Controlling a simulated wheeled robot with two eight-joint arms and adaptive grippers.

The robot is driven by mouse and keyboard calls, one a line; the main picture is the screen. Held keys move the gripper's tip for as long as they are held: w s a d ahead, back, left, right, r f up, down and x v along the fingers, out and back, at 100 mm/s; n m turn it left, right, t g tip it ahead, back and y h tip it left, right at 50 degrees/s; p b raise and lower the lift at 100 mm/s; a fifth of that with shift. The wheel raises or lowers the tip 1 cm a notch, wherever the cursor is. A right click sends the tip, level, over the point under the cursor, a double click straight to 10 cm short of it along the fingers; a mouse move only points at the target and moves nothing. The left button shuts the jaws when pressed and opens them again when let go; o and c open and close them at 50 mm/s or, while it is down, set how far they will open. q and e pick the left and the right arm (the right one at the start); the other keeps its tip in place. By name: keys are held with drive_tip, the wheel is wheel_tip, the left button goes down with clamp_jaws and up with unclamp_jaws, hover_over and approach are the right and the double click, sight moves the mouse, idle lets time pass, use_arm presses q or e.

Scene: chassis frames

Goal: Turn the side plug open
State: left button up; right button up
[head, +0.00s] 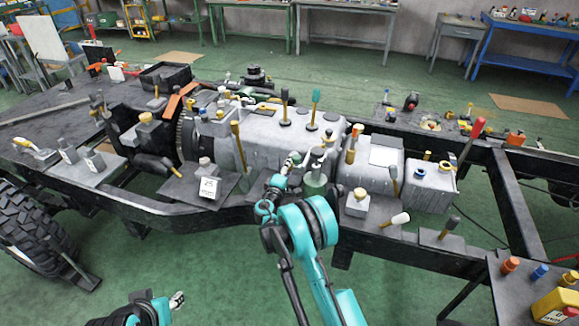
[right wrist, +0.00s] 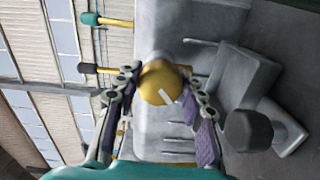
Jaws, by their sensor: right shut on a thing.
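The side plug (right wrist: 158,84) is a round yellow knob with a white mark on its face, on the side of the grey housing (right wrist: 160,130). In the right wrist view my right gripper (right wrist: 161,78) has one finger on each side of the plug and is shut on it. In the head view my right gripper (head: 293,162) reaches the near side of the grey housing (head: 265,150); the plug is hidden there behind the gripper and arm. My left gripper (head: 177,301) is low at the front left, away from the housing; its jaw gap is too small to judge.
A dark lever knob (right wrist: 248,131) stands close to the right finger. Upright levers with yellow (head: 238,143) and teal (head: 315,108) parts rise from the housing. A black chassis rail (head: 160,210) runs along the front.

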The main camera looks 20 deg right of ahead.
drive_tip(key=n, duration=0.4)
drive_tip(key=shift+n, duration=0.3)
drive_tip(key=n, duration=0.4)
drive_tip(key=shift+n, duration=0.3)
drive_tip(key=o, duration=1.2)
drive_tip(key=v, duration=1.2)
